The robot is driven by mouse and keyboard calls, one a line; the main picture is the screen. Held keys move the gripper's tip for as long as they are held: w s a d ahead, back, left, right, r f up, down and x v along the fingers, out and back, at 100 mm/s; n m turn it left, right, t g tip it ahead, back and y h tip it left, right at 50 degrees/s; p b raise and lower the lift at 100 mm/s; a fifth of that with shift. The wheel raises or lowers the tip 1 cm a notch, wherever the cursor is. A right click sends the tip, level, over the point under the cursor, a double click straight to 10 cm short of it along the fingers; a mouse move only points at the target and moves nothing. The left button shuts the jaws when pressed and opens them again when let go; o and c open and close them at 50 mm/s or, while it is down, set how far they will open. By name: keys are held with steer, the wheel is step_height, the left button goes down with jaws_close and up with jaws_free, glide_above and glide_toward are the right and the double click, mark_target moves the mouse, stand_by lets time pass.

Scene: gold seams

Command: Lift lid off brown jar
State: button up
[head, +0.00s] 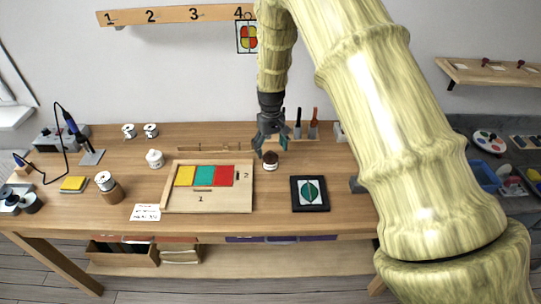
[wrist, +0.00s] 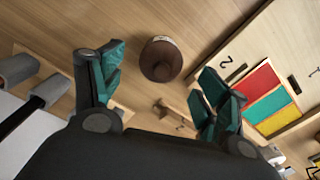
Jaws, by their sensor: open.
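The small brown jar (head: 270,162) stands upright on the wooden table, right of the board with coloured panels. Its round brown top, where the lid sits, faces the camera in the wrist view (wrist: 161,58); the seam between lid and body is not clear. My gripper (head: 270,147) points down just above the jar in the head view. In the wrist view my gripper (wrist: 160,65) has its two teal-padded fingers spread wide, with the jar seen between and beyond them. Nothing is held, and I see no clear contact with the jar.
The wooden board (head: 207,205) with yellow, teal and red panels lies close to the jar's left. A tool rack (head: 297,138) with upright handles stands behind right. A black-framed picture (head: 293,194) lies front right. A white jar (head: 155,159) stands farther left.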

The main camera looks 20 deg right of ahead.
mark_target(271, 152)
steer(key=shift+f+p, duration=0.6)
steer(key=shift+f, duration=0.95)
steer(key=c, duration=0.9)
